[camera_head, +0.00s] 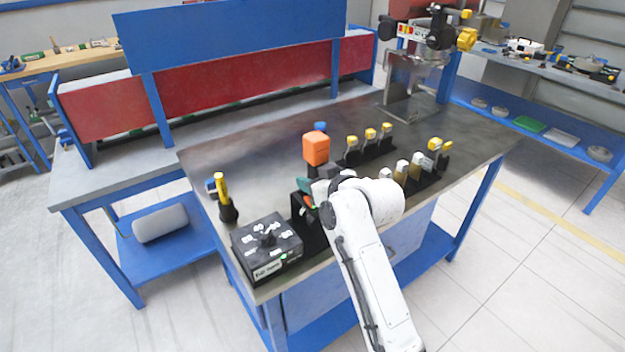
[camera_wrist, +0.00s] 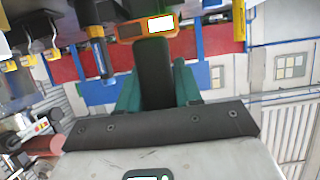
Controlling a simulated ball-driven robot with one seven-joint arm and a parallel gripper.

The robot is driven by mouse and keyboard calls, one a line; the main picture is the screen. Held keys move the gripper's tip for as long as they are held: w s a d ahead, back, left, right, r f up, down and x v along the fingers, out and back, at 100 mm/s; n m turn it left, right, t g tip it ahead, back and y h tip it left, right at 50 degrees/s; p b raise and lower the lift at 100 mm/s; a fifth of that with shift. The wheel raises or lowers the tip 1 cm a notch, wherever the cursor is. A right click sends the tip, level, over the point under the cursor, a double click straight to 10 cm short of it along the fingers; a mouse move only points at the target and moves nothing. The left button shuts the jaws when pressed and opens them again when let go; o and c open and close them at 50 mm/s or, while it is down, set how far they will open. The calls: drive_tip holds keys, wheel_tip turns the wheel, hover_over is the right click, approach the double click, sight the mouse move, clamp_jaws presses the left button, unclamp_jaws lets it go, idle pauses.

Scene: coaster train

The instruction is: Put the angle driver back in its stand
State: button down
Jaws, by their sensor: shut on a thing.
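My gripper (camera_head: 305,186) has teal fingers and is shut on the black body of the angle driver, which shows between the fingers in the wrist view (camera_wrist: 152,75). In the head view, the driver's orange block-shaped end (camera_head: 315,148) stands up just beyond the gripper. An orange part with a white panel (camera_wrist: 148,28) is at the top of the wrist view. The black stand (camera_head: 308,236) is at the bench's front edge, just below the gripper. My white arm covers much of this area. I cannot tell whether driver and stand touch.
A black control box (camera_head: 267,248) with a green light sits left of the stand. A yellow-handled tool (camera_head: 221,188) stands behind it. Racks of yellow-capped tools (camera_head: 370,140) and white-capped tools (camera_head: 410,168) are right. The far-left benchtop (camera_head: 220,150) is bare.

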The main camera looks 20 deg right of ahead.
drive_tip(key=shift+f, duration=0.1)
idle(0.4)
drive_tip(key=c, duration=0.7)
unclamp_jaws()
drive_tip(key=shift+f, duration=0.35)
drive_tip(key=b+v, duration=0.2)
drive_tip(key=v, duration=0.9)
drive_tip(key=s+d+f+m+g+h, duration=0.1)
drive_tip(key=s+d+f+g, duration=0.15)
drive_tip(key=s+f, duration=0.65)
drive_tip(key=s+d+f+m+g+h, duration=0.15)
drive_tip(key=s+f+g, duration=0.25)
drive_tip(key=s+f, duration=0.55)
drive_tip(key=s+d+f+g, duration=0.1)
drive_tip(key=s+f, duration=0.1)
drive_tip(key=s, duration=0.4)
drive_tip(key=s+d+f+m+g+h, duration=0.1)
drive_tip(key=s+f+g, duration=0.1)
drive_tip(key=s, duration=0.5)
drive_tip(key=s+d+f+g+h, duration=0.1)
drive_tip(key=s+f+g, duration=0.1)
drive_tip(key=s, duration=0.5)
drive_tip(key=shift+d+f+m, duration=0.25)
drive_tip(key=shift+d+f, duration=0.1)
drive_tip(key=shift+f, duration=0.3)
